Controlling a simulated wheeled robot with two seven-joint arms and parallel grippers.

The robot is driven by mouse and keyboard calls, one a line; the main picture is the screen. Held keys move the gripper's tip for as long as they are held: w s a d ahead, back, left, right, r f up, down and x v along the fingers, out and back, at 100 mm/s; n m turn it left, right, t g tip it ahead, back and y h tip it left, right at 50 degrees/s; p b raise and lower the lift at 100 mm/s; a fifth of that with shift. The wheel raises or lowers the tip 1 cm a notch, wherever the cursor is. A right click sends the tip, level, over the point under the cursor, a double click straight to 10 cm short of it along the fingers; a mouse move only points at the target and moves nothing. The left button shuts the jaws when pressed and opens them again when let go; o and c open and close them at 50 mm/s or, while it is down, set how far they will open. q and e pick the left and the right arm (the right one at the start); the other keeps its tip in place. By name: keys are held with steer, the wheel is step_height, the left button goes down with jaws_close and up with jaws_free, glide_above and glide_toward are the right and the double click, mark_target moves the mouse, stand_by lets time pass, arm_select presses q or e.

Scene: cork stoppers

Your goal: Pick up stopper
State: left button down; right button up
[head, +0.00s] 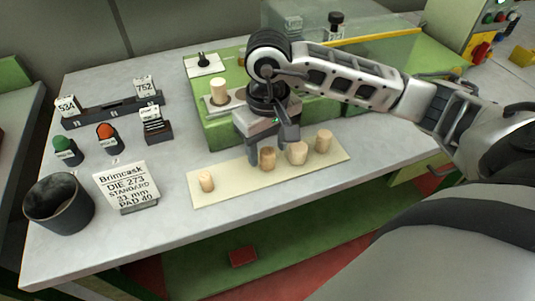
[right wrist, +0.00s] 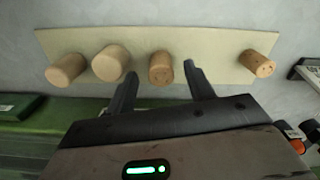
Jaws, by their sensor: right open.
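Several cork stoppers stand on a cream strip (head: 228,180). The stopper nearest my right gripper (head: 267,158) shows between its two fingertips in the right wrist view (right wrist: 160,72). The gripper (head: 270,152) is open, its fingers pointing down; I cannot tell whether either finger touches the cork. A wider stopper (head: 297,153) and another stopper (head: 323,141) stand to its right in the head view. A smaller stopper (head: 206,182) stands apart at the strip's left end. My left gripper is not in view.
A green machine bed (head: 218,133) with a cork (head: 219,90) on its metal seat lies behind the strip. A dark cup (head: 58,203), a Brimcask sign (head: 126,187), green and orange knobs, and a number rack (head: 112,110) are at left.

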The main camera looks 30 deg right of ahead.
steer(key=shift+a+f, duration=0.1)
steer(key=shift+f, duration=1.3)
steer(key=c, duration=1)
steer(key=shift+r, duration=0.2)
